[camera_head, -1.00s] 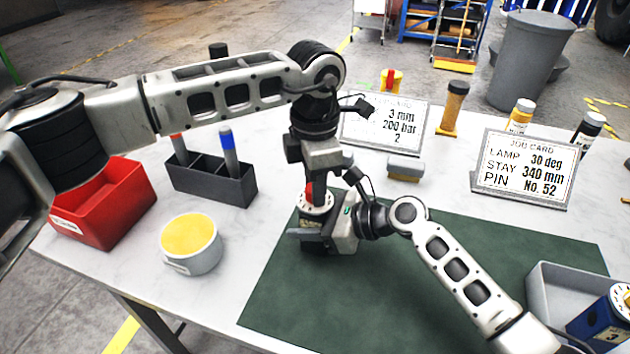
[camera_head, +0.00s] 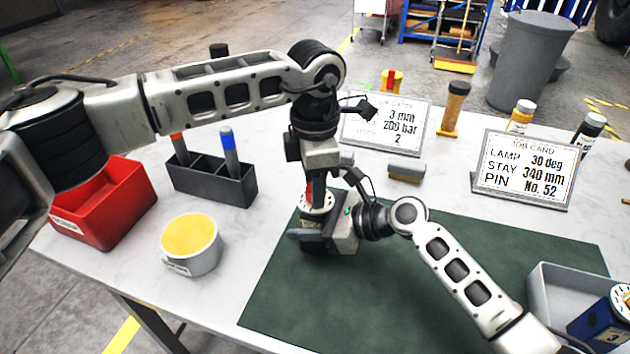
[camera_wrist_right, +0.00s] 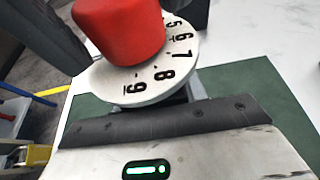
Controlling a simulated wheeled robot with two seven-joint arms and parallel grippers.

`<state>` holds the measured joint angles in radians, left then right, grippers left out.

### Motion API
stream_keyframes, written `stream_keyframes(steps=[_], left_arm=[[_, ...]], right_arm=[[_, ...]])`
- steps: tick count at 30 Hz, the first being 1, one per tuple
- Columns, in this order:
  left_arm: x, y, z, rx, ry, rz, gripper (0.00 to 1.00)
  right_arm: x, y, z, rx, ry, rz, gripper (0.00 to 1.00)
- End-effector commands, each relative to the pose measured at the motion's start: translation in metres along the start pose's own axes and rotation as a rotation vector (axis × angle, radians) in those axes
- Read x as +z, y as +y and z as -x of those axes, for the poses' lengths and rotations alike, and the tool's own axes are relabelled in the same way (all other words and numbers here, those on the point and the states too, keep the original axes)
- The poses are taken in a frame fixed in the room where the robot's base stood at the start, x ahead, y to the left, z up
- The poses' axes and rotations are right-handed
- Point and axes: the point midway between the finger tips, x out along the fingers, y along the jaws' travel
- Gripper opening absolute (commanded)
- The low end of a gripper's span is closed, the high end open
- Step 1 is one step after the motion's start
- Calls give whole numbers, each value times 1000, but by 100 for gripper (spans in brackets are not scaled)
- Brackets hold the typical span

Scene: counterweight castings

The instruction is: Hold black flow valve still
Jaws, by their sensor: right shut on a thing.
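The black flow valve (camera_head: 311,222) stands upright on the green mat, with a white numbered dial and a red knob on top. My right gripper (camera_head: 318,236) is shut on its body from the right side. In the right wrist view the dial (camera_wrist_right: 140,86) shows numbers around 5 to 9, and the red knob (camera_wrist_right: 120,28) is cut off by the top edge. The valve's body is mostly hidden by the right gripper. My left gripper (camera_head: 318,184) points down right at the red knob from above. Whether its fingers are closed on the knob is unclear.
The green mat (camera_head: 420,310) is otherwise largely clear. A grey tray (camera_head: 555,285) and a blue valve (camera_head: 600,322) are at lower right. A red bin (camera_head: 110,215), a yellow-topped tub (camera_head: 192,250) and a dark pen holder (camera_head: 205,185) stand left. Job cards (camera_head: 525,170) stand behind.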

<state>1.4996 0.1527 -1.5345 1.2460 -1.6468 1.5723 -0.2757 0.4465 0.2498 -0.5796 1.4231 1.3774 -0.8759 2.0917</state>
Motion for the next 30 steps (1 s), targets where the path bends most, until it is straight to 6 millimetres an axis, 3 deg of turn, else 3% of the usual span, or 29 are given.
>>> stream_keyframes(steps=[7,21,30], left_arm=[[1,0,16,3,-1,-1,38],[0,0,107,2,-1,0,38],[0,0,121,0,0,0,38]], right_arm=[[-1,0,0,-1,2,0,0],[-1,0,0,0,2,1,0],[-1,0,0,0,2,1,0]])
